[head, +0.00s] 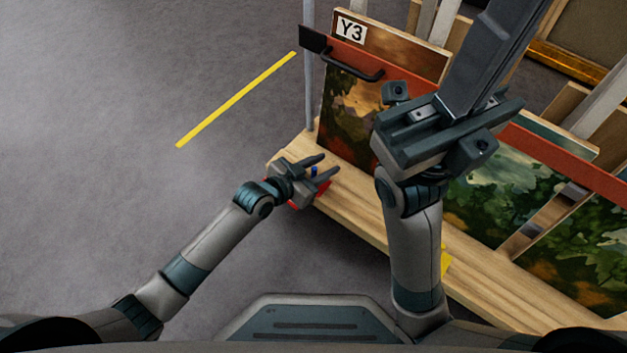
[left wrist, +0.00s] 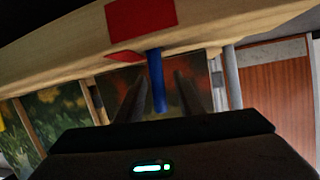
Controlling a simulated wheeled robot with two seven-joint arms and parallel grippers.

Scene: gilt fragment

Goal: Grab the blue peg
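The blue peg (head: 314,170) stands at the left end of the wooden ledge, small and partly hidden by my left gripper in the head view. The left wrist view shows the peg (left wrist: 157,80) as a short blue rod against the ledge, beside a red patch (left wrist: 141,20). My left gripper (head: 322,170) is open, one finger on each side of the peg. In the left wrist view the gripper (left wrist: 160,95) has visible gaps between its fingers and the peg. My right gripper (head: 490,60) is raised near the head camera; its finger opening is unclear.
The wooden ledge (head: 352,205) runs toward the lower right, below a rack of leaning paintings. A red rail (head: 570,160) crosses the rack, with a black handle (head: 355,70) near the Y3 label (head: 350,29). Grey floor with a yellow line (head: 235,100) is clear at left.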

